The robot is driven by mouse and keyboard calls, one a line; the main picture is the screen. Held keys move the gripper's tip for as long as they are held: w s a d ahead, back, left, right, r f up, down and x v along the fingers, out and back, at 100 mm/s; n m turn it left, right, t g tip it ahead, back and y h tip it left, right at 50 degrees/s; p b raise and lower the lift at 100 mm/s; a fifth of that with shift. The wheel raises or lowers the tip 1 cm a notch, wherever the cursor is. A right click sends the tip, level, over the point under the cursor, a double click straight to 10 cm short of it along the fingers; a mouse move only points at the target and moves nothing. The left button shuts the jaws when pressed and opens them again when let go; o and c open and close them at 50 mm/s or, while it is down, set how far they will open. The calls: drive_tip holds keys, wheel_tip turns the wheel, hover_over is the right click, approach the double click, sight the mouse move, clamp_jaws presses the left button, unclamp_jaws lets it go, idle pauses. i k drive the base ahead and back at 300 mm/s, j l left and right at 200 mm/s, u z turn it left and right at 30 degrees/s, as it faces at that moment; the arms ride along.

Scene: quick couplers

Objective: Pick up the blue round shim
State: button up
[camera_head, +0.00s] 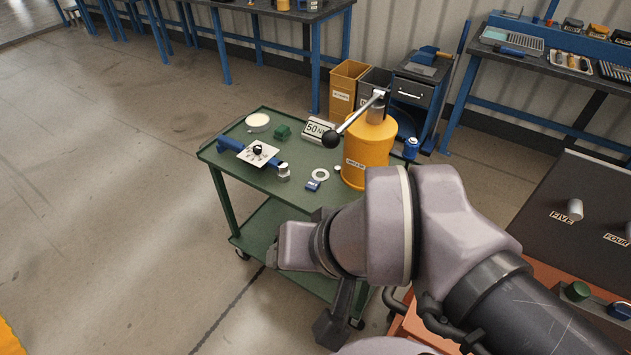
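No clearly round blue shim can be made out. A small blue piece with a pale mark (313,185) lies on the green cart (222,168), just in front of a pale flat ring (321,174); at this size I cannot tell its exact shape. A blue round-looking item (411,148) stands to the right of the yellow cylinder. My gripper (338,326) is partly visible as dark parts below my wrist, at the near side of the cart and apart from these items. Its fingertips are not clear, and my arm hides part of the cart top.
A yellow cylinder with a lever (368,153) stands at the cart's right. A blue fixture with a white plate (257,153), a green block (283,132), a cream disc (257,120) and a "50" sign (318,130) share the top. Open floor lies left.

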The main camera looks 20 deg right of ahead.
sight(313, 184)
drive_tip(key=i+j+z, duration=0.1)
drive_tip(key=j+z, duration=0.6)
drive_tip(key=j, duration=0.15)
drive_tip(key=j+z, duration=0.35)
drive_tip(key=i+j+z, duration=0.25)
drive_tip(key=z, duration=0.15)
drive_tip(key=i+j+z, duration=0.2)
drive_tip(key=j+z, duration=0.2)
drive_tip(key=i+j+z, duration=0.15)
drive_tip(key=j+z, duration=0.25)
drive_tip(key=i+j+z, duration=0.15)
drive_tip(key=j+z, duration=0.6)
